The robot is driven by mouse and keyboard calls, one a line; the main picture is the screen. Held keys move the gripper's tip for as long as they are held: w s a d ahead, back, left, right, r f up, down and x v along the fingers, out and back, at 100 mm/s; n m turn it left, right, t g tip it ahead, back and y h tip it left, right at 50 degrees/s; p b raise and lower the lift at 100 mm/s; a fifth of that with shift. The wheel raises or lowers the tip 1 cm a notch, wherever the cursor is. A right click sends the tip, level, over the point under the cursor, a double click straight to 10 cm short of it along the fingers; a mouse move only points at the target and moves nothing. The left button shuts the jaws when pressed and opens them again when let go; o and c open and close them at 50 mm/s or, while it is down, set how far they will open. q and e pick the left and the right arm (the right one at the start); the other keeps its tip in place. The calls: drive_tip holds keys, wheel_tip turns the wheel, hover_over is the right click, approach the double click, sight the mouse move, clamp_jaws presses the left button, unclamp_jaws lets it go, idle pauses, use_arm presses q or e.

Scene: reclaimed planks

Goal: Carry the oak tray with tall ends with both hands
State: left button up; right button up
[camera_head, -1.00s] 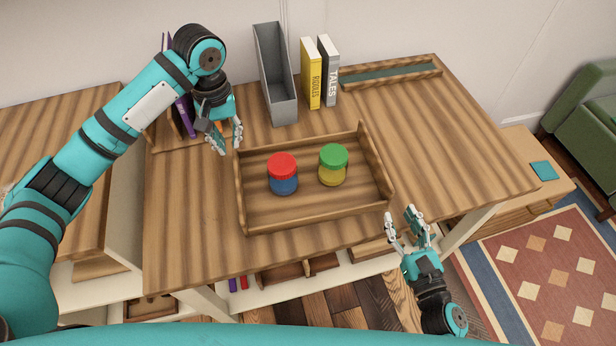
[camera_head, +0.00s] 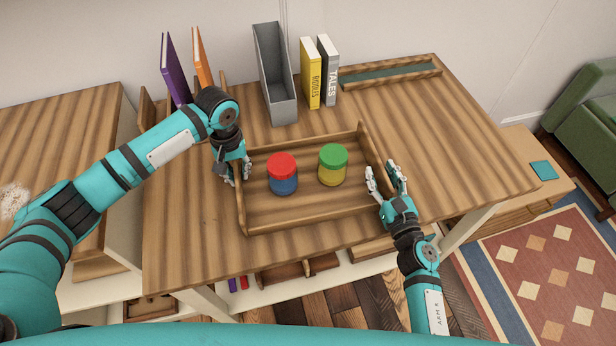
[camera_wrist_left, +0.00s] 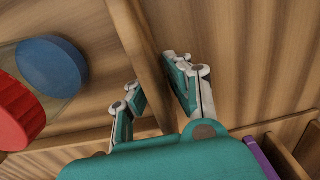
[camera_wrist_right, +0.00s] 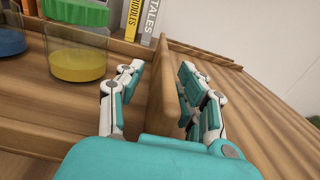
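The oak tray with tall ends (camera_head: 310,207) lies on the plank table. It holds a jar with a red lid and blue contents (camera_head: 283,174) and a jar with a green lid and yellow contents (camera_head: 332,164). My left gripper (camera_head: 238,177) is at the tray's left end; in the left wrist view its open fingers (camera_wrist_left: 155,95) stand on either side of the end wall (camera_wrist_left: 140,55). My right gripper (camera_head: 385,180) is at the right end; in the right wrist view its open fingers (camera_wrist_right: 162,90) straddle that wall (camera_wrist_right: 160,110), with gaps showing.
Behind the tray stand a grey holder (camera_head: 276,75), a yellow book (camera_head: 311,75) and a grey book (camera_head: 328,70). Purple (camera_head: 174,70) and orange (camera_head: 202,58) books stand behind my left arm.

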sight(234, 162)
use_arm(q)
clamp_jaws()
use_arm(e)
drive_tip(key=c, duration=0.4)
clamp_jaws()
use_arm(q)
drive_tip(key=shift+r, duration=0.2)
use_arm(e)
drive_tip(key=shift+r, duration=0.2)
